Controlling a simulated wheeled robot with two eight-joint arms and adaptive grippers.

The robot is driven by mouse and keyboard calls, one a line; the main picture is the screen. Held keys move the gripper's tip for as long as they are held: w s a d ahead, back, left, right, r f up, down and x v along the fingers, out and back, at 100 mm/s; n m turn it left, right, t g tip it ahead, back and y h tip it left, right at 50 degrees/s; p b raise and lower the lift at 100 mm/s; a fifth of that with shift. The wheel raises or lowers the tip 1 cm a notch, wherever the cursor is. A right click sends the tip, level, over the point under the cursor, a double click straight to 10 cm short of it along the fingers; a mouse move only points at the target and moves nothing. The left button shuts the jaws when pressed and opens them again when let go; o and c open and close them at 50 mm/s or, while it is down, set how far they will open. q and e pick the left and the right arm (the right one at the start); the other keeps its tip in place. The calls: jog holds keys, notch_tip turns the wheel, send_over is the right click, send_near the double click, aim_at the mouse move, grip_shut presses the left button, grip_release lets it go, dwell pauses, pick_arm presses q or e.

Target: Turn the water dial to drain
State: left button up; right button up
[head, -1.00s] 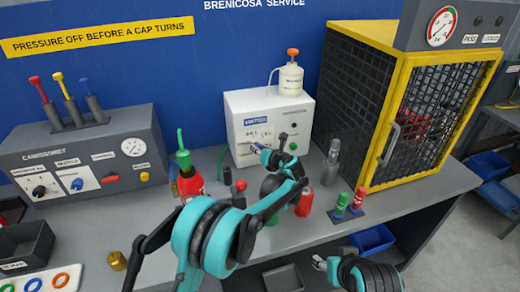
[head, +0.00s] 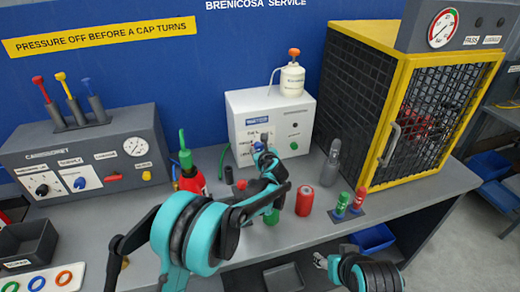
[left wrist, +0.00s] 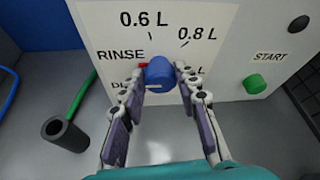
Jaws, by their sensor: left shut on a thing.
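The water dial (left wrist: 158,72) is a blue knob on the front of a white box (head: 240,108). My left gripper (left wrist: 161,80) has one finger on each side of the knob and is shut on it. A red mark at the knob's left side faces the RINSE label. Labels 0.6 L and 0.8 L are above; the label starting with D at lower left is partly hidden by a finger, as is another L label at right.
A green START button (left wrist: 254,84) is right of the dial. A dark tube (left wrist: 66,134) stands on the bench at lower left in the wrist view. A red cylinder (head: 304,200) and a grey bottle (head: 331,163) stand right of my left arm. A yellow-framed cage (head: 400,110) is farther right.

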dwell(0.4)
pick_arm(q)
jog(key=o, duration=1.2)
jog(key=shift+c, duration=0.2)
jog(key=v, duration=1.2)
